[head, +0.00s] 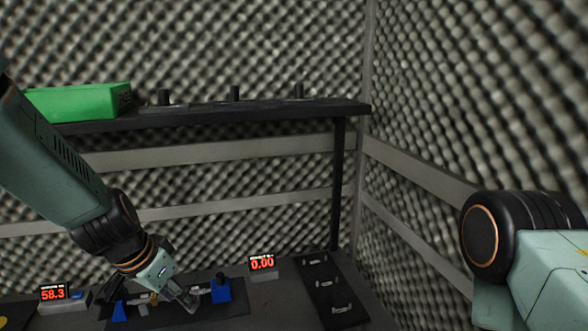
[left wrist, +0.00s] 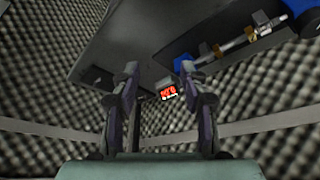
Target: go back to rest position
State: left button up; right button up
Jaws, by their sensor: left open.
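My left gripper (head: 186,300) comes in from the left in the head view and points down in front of the dark bench fixture with blue end blocks (head: 221,291). In the left wrist view the two fingers of the left gripper (left wrist: 158,80) stand apart with nothing held between them. The fixture's metal rod and blue block (left wrist: 299,8) show at the upper right there, off to the side of the fingers. My right arm shows only in part at the right edge of the head view; its gripper is out of the picture.
A display reading 0.00 (head: 262,262) and one reading 58.3 (head: 53,294) stand on the bench. A black panel with small metal parts (head: 318,277) lies at the right. Above is a shelf (head: 210,120) with a green bin (head: 80,102). Foam walls enclose the place.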

pick_arm(q)
jog(key=s+a+f+n+t+y+b, duration=0.1)
jog(key=s+a+f+n+b, duration=0.3)
jog(key=f, duration=0.6)
jog(key=s+d+f+n+y+b, duration=0.1)
jog(key=s+f+n+b, duration=0.1)
jog(key=s+f, duration=0.6)
jog(key=s+d+f+g+b, duration=0.1)
jog(key=s+f+g+b, duration=0.4)
jog(key=s+f, duration=1.4)
jog(key=shift+s+d+f+b, duration=0.2)
jog(key=shift+s+f+b, duration=0.1)
jog(key=shift+s+b, duration=0.6)
jog(key=shift+s, duration=0.1)
